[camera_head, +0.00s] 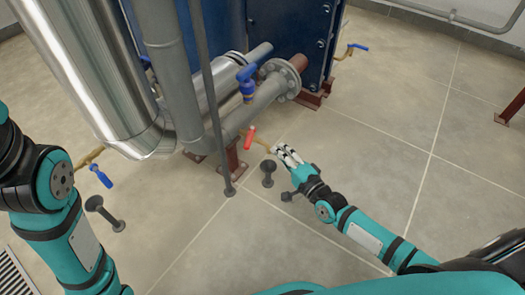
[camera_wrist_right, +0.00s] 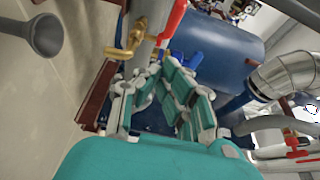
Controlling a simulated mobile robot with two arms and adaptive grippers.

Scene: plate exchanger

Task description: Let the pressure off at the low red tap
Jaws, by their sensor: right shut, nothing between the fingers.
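The low red tap has a red lever (camera_head: 250,137) on a brass pipe stub (camera_head: 262,146), low on the grey pipework. In the right wrist view its red lever (camera_wrist_right: 173,20) and brass body (camera_wrist_right: 130,42) are at the top, just beyond the fingers. My right gripper (camera_head: 287,156) is shut and empty beside the brass outlet, to the right of the lever. It also shows in the right wrist view (camera_wrist_right: 160,92). I cannot tell whether the fingers touch the brass. My left arm shows at the left, but its gripper is out of view.
A dark grey funnel (camera_head: 268,170) stands on the floor below the tap, close to my right gripper; it also shows in the wrist view (camera_wrist_right: 44,36). A blue-handled valve (camera_head: 246,82) is above. Another blue tap (camera_head: 100,176) and funnel (camera_head: 95,203) are at left.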

